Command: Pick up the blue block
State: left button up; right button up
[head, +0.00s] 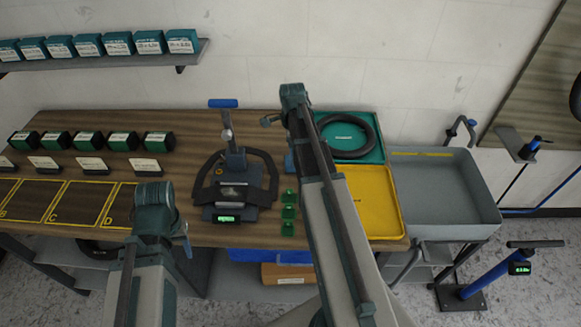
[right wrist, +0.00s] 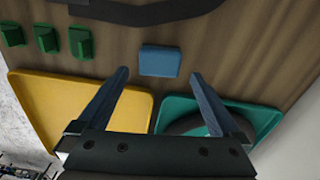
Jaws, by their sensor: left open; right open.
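The blue block (right wrist: 160,61) lies on the wooden bench, just ahead of my right gripper's fingertips and centred between them in the right wrist view. My right gripper (right wrist: 160,76) is open and empty, its two fingers spread wider than the block. In the head view the block (head: 289,163) shows only partly at the left edge of my right arm, which hides the rest. My left gripper (head: 187,241) is near the bench's front edge, small and partly hidden by its own arm; it is open.
Several green blocks (head: 289,213) stand in a row left of the yellow tray (head: 370,205). A teal tray (head: 376,152) holds a black ring. A clamp stand (head: 235,180) with a display is left of the blue block. A grey bin (head: 445,190) stands at right.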

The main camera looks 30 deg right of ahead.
jog(key=shift+w+a+f+b, duration=0.1)
jog(key=shift+f+b, duration=1.2)
jog(key=shift+f, duration=0.05)
jog(key=shift+a+f+b, duration=0.1)
jog(key=shift+f+b, duration=1.2)
jog(key=shift+r, duration=0.1)
jog(key=c, duration=1.3)
